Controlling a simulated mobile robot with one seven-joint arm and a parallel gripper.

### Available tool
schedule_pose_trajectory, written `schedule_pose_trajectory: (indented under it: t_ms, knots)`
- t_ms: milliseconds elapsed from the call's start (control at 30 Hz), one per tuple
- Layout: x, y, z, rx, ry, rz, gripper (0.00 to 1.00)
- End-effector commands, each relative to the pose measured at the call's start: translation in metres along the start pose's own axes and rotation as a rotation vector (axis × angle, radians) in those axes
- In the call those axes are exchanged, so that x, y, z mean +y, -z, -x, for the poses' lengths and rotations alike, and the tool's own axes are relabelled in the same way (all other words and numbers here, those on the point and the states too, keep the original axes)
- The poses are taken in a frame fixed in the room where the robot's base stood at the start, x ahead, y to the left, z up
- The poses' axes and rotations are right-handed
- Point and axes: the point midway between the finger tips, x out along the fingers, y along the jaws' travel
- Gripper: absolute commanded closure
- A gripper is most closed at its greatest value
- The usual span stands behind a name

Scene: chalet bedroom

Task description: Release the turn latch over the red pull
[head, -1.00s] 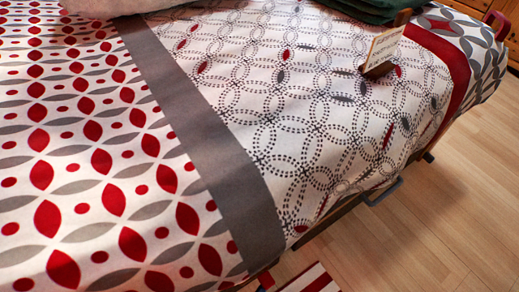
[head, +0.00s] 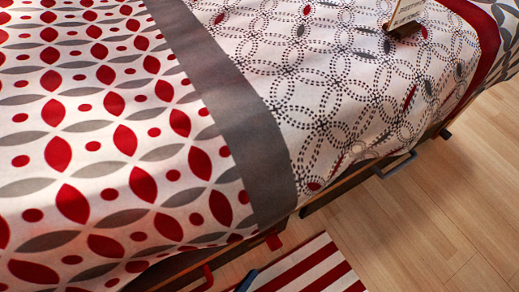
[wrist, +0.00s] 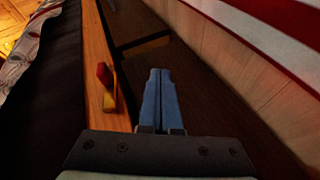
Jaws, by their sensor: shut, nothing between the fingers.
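A small red turn latch (head: 273,241) sits on the wooden bed rail under the cover's grey band in the head view. In the wrist view a red and yellow piece (wrist: 106,88), seemingly this latch, stands on the orange wooden rail (wrist: 97,45). The red pull (head: 205,277) is at the bottom of the head view, below and left of the latch. My gripper (wrist: 158,72) has its blue fingers together and empty, to the right of the latch and apart from it. In the head view only a blue bit of it (head: 246,281) shows at the bottom edge.
The bed's patterned cover (head: 215,163) overhangs the drawers. A dark pull (head: 396,166) sits farther along the bed side. A red and white striped rug (head: 313,268) lies on the wooden floor (head: 450,210). A small sign (head: 405,12) stands on the bed.

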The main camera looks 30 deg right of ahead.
Motion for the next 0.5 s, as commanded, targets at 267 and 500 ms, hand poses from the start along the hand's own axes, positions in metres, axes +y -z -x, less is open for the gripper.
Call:
schedule_pose_trajectory:
  t_ms: [267,500]
  knots:
    - [-0.02,-0.006,0.029,0.001,0.0,0.0,1.0]
    - [-0.021,-0.008,0.032,0.0,-0.002,0.0,1.0]
